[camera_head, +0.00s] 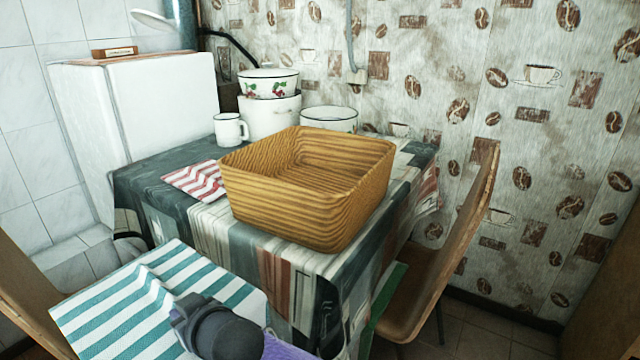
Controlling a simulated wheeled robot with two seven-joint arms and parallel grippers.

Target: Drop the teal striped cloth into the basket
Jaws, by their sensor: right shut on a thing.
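The teal and white striped cloth (125,305) is at the lower left, in front of the table and nearer to me than the basket. My right gripper (187,312), dark grey, is at the bottom of the view, shut on the cloth near its right part; the fingertips are largely hidden. The cloth is spread fairly flat with a raised fold, and its lower edge runs out of view. The brown woven basket (290,205) stands upright on the table, open at the top, and looks empty. The cloth is apart from the basket. My left gripper is not in view.
The table has a patterned tablecloth (290,270). A red striped cloth (197,181) lies left of the basket. Behind are a white mug (230,130), a lidded enamel pot (268,82) and a white bowl (330,118). A wooden chair (440,245) stands at the right.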

